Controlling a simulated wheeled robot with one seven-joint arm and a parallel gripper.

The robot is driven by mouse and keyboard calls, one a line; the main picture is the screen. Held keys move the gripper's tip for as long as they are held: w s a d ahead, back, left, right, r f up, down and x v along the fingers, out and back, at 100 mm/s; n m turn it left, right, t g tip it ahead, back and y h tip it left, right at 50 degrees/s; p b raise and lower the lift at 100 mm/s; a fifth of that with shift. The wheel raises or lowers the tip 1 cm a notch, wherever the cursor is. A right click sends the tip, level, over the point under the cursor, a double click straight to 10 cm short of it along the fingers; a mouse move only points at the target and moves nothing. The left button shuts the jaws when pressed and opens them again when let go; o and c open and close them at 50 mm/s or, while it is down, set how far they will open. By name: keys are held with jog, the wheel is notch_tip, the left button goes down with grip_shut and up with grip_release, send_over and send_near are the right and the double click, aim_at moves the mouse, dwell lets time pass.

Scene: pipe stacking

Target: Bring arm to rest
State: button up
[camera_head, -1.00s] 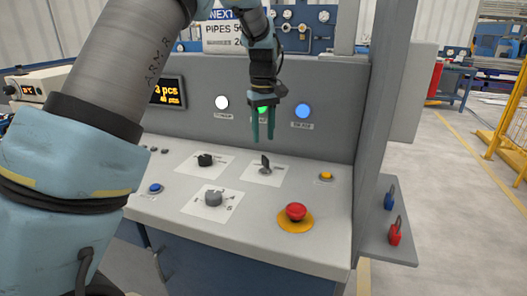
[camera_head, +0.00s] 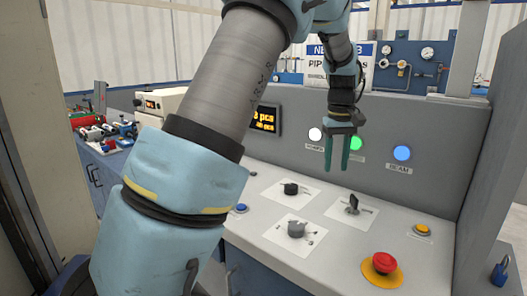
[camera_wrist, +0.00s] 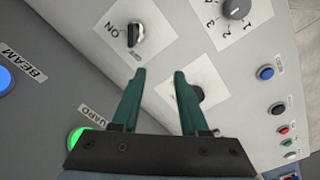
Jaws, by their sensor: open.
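My gripper (camera_head: 337,153) hangs above the control console in the head view, its two green fingers pointing down. The fingers are apart and hold nothing. In the wrist view the gripper (camera_wrist: 158,75) also shows open and empty, with the grey console panel (camera_wrist: 85,75) beyond it. My arm crosses the left and middle of the head view and hides part of the console.
The console has a red stop button (camera_head: 382,263), a yellow button (camera_head: 422,230), a blue button (camera_head: 241,208) and black rotary switches (camera_head: 297,229). White, green (camera_head: 356,143) and blue (camera_head: 402,153) lamps line its upright panel. A blue padlock (camera_head: 499,272) is at right.

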jog(key=a+f, duration=0.2)
jog(key=a, duration=1.1)
jog(key=s+a+f+m, duration=0.1)
jog(key=s+a+f, duration=0.1)
jog(key=s+a, duration=0.4)
jog(key=s+a+f+t, duration=0.1)
jog(key=s+a+f, duration=0.1)
jog(key=s+a, duration=0.5)
jog(key=a, duration=0.5)
jog(key=shift+s+f+m, duration=0.25)
jog(key=shift+f+m, duration=0.15)
jog(key=shift+o, duration=0.3)
jog(key=shift+s+d, duration=0.1)
